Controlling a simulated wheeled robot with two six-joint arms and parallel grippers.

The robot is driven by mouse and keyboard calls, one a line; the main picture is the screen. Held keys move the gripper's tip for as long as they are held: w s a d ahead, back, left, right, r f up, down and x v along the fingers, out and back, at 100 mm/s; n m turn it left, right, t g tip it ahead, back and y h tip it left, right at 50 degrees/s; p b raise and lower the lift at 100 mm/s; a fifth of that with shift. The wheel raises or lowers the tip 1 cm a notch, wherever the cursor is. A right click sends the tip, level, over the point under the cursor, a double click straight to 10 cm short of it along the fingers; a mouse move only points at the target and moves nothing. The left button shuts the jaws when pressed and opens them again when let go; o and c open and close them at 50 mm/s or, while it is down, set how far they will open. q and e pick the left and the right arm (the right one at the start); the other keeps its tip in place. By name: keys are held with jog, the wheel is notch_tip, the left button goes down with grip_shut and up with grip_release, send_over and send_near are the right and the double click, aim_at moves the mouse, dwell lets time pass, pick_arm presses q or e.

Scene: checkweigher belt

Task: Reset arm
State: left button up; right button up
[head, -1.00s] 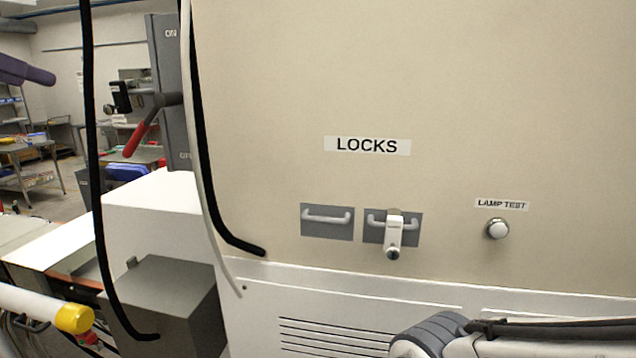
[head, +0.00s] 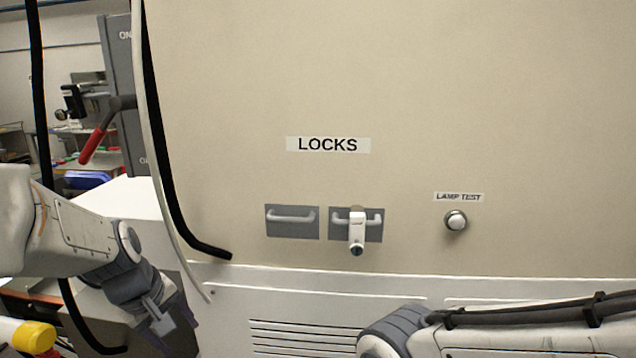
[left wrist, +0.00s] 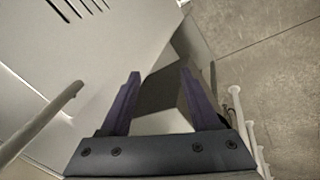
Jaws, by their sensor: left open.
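My left gripper (head: 172,332) hangs at the lower left of the head view, pointing down in front of the grey box beside the machine. In the left wrist view its two purple fingers (left wrist: 160,90) are apart with nothing between them. Below them are the machine's pale side, a dark box and the floor. My right arm (head: 500,335) comes in at the lower right of the head view. Its gripper is out of view.
The beige LOCKS panel (head: 400,90) fills the front, with two grey-backed handles, a white lock (head: 357,232) on the right one and a lamp test button (head: 456,220). A red-handled lever (head: 95,143) and black cables stand at left. A yellow-capped bar (head: 35,336) is at lower left.

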pick_arm(q)
jog(key=s+d+f+m+g, duration=0.1)
jog(key=s+d+f+m, duration=0.4)
jog(key=d+f+m, duration=0.4)
jog(key=s+d+m+g+b, duration=0.2)
jog(key=s+d+m+b, duration=0.5)
jog(key=s+d, duration=0.5)
jog(key=shift+s+f+m+g, duration=0.15)
jog(key=shift+s+m+g, duration=0.15)
jog(key=shift+s+m, duration=0.85)
